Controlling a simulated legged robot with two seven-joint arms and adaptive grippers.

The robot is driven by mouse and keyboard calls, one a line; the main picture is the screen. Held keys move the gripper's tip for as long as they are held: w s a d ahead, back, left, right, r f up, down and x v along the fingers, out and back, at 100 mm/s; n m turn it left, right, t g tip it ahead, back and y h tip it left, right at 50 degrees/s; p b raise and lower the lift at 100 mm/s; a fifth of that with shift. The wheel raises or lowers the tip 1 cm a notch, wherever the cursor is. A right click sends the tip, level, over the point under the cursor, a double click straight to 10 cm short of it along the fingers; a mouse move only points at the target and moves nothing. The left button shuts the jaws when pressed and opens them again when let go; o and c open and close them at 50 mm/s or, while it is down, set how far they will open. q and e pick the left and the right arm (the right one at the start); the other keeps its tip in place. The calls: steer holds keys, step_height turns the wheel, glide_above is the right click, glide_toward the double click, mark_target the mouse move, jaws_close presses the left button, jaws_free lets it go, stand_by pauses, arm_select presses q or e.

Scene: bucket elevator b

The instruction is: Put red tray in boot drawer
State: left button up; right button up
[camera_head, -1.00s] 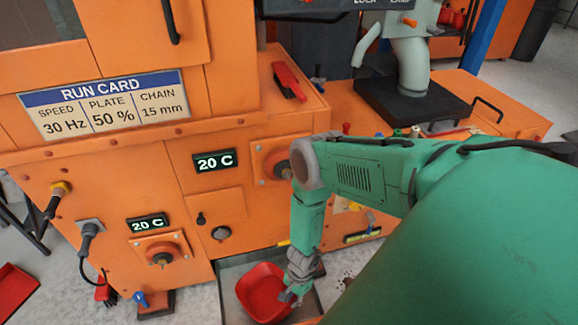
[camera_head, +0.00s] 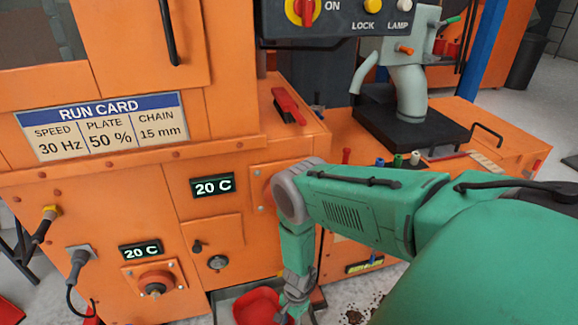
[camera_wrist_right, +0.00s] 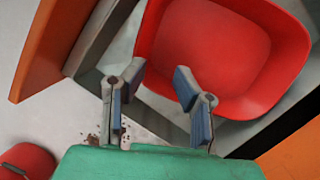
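The red tray (camera_head: 257,309) sits in the open grey boot drawer (camera_head: 222,298) at the bottom of the orange machine, cut off by the lower edge of the head view. In the right wrist view the tray (camera_wrist_right: 215,50) lies beyond my fingers, inside the drawer's grey wall (camera_wrist_right: 103,38). My right gripper (camera_wrist_right: 158,82) is open, its two fingers apart with nothing between them, close to the tray's near rim. I cannot tell whether a fingertip touches the rim. In the head view my right gripper (camera_head: 291,316) is at the tray's right side. My left gripper is not in view.
The orange machine front (camera_head: 100,210) rises behind the drawer, with a round knob (camera_head: 155,284) and a cable plug (camera_head: 78,257). A red brush (camera_head: 288,105) lies on its ledge. A red object (camera_wrist_right: 28,160) is on the floor. Dark crumbs (camera_head: 355,316) lie right of the drawer.

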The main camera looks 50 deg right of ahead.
steer(key=s+p+v, duration=0.1)
steer(key=p+v, duration=0.4)
steer(key=v, duration=0.6)
steer(key=s+a+r+n+h, duration=0.1)
steer(key=s+a+r+n, duration=0.2)
steer(key=r+n, duration=0.3)
steer(key=s+a+r+n+h, duration=0.1)
steer(key=s+a+r+n, duration=0.2)
steer(key=s+r+n, duration=0.3)
steer(key=s+a+r+n+t+h, duration=0.1)
steer(key=s+a+r+n, duration=0.2)
steer(key=s+r+n, duration=0.2)
step_height(320, 180, up, 2)
steer(key=shift+a+r+n, duration=0.15)
steer(key=shift+a+n, duration=0.05)
steer(key=shift+n, duration=1)
